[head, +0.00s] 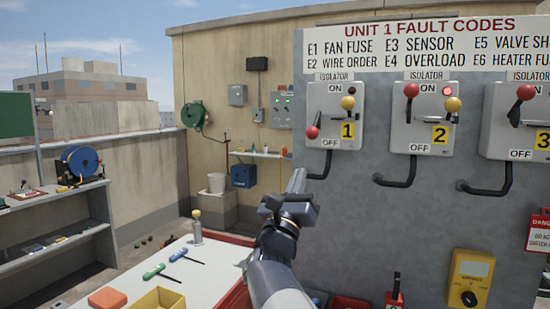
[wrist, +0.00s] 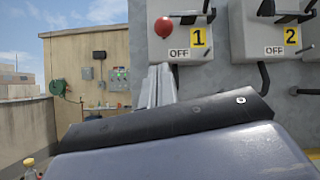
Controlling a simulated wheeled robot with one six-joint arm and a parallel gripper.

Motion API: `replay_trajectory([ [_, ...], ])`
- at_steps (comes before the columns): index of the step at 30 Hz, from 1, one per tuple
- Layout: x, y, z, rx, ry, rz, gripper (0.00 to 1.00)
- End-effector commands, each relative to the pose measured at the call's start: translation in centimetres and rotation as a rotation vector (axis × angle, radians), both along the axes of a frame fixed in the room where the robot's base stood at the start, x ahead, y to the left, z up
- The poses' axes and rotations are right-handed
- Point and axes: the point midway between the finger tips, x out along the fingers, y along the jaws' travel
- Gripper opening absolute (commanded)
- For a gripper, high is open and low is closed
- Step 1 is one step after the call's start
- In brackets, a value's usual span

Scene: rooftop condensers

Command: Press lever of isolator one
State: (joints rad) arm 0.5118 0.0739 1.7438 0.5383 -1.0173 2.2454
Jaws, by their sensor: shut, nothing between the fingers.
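Isolator one (head: 326,98) is a grey box marked 1 on the panel, with ON at the top and OFF at the bottom. Its red ball knob (head: 312,132) is low on the left, near OFF; a yellow ball knob (head: 348,102) is at upper right. In the wrist view the red knob (wrist: 164,27) stands out from the box, above the fingers. My gripper (head: 298,178) is shut and empty, below and left of isolator one, pointing up toward it. It also shows in the wrist view (wrist: 158,75). I see no contact with the knob.
Isolator two (head: 424,135) has its red knob up and a red lamp lit. Isolator three (head: 506,135) is cut off at right. Bent dark pipes (head: 397,180) run below the boxes. A white bench (head: 205,285) with tools and a yellow bin (head: 158,299) is below left.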

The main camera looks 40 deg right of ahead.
Motion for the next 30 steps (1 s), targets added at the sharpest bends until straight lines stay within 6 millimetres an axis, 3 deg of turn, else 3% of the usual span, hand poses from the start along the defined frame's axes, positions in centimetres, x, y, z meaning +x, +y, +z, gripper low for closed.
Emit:
replay_trajectory([
  [6,-1.2,-1.0,0.0,0.017,-0.106,-0.010,0.00],
  [17,-1.0,-1.2,0.3,0.018,-0.105,-0.010,0.00],
  [30,1.2,-6.4,4.8,0.018,-0.105,-0.010,0.00],
])
